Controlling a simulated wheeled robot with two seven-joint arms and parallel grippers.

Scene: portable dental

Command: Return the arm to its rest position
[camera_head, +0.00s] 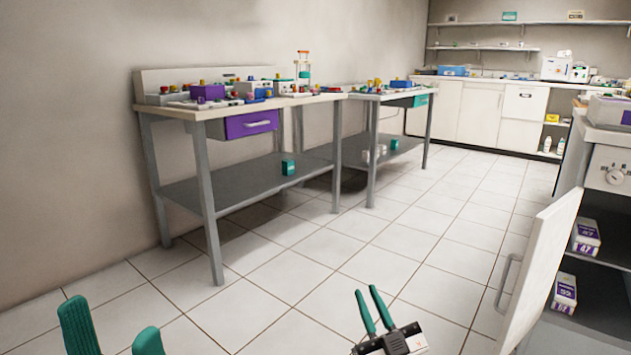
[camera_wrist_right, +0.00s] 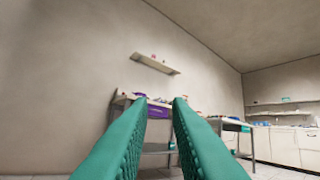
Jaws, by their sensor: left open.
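My left gripper (camera_head: 111,315) is at the bottom left of the head view, its two green fingers wide apart with nothing between them. My right gripper (camera_head: 366,290) is at the bottom centre of the head view, fingers pointing up and away over the tiled floor. In the right wrist view its two green ridged fingers (camera_wrist_right: 160,102) stand apart with an empty gap between them. Neither gripper touches anything.
A workbench (camera_head: 248,106) with a purple drawer (camera_head: 251,123) and small items stands at the left wall, with another bench (camera_head: 385,96) beyond. A cabinet with an open white door (camera_head: 540,265) is close at the right. The middle floor (camera_head: 330,250) is clear.

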